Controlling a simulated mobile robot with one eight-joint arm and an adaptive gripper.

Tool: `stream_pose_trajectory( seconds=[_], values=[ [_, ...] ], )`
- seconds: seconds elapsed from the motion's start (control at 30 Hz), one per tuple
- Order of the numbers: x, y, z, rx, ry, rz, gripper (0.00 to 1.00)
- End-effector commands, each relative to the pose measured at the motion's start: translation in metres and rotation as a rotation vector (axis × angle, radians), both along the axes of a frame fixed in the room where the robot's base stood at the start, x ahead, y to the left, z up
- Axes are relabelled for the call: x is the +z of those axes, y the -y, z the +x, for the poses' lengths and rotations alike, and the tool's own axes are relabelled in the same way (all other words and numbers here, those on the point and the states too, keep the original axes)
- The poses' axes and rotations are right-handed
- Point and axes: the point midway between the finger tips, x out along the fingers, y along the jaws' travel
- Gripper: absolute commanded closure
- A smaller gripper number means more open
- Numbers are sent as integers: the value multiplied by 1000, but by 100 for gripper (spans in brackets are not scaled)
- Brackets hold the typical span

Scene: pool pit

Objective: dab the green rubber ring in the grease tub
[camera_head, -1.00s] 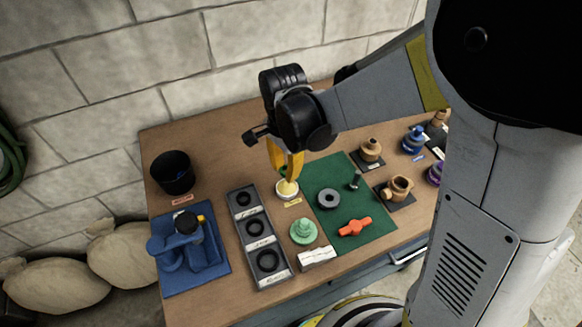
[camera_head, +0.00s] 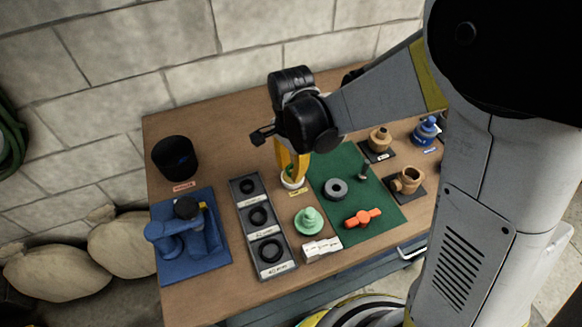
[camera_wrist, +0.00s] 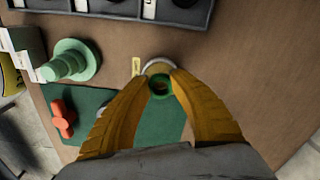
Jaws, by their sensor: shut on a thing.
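The green rubber ring (camera_wrist: 159,87) is pinched between the yellow fingertips of my gripper (camera_wrist: 160,77) in the wrist view. The small pale grease tub (camera_wrist: 157,63) shows just behind the ring there, partly covered by ring and fingers. In the head view my gripper (camera_head: 294,173) points down with its tips over the grease tub (camera_head: 293,184), and only the tub's rim and front show. The ring is mostly hidden by the fingers in the head view. I cannot tell whether the ring touches the grease.
A grey tray (camera_head: 235,197) of black rings lies left of the tub. A green stepped cone (camera_head: 309,220), a white block (camera_head: 321,249), a grey ring (camera_head: 336,188) and an orange handle (camera_head: 363,217) stand nearby. A black cup (camera_head: 175,157) and blue fixture (camera_head: 185,235) are farther left.

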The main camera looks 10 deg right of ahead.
Motion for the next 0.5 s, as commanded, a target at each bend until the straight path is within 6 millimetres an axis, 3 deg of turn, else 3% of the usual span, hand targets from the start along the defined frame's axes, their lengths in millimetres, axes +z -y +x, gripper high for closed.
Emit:
stream_pose_trajectory(
  seconds=[0.5],
  values=[
    [-4,0,0,0,0,0,98]
  ],
)
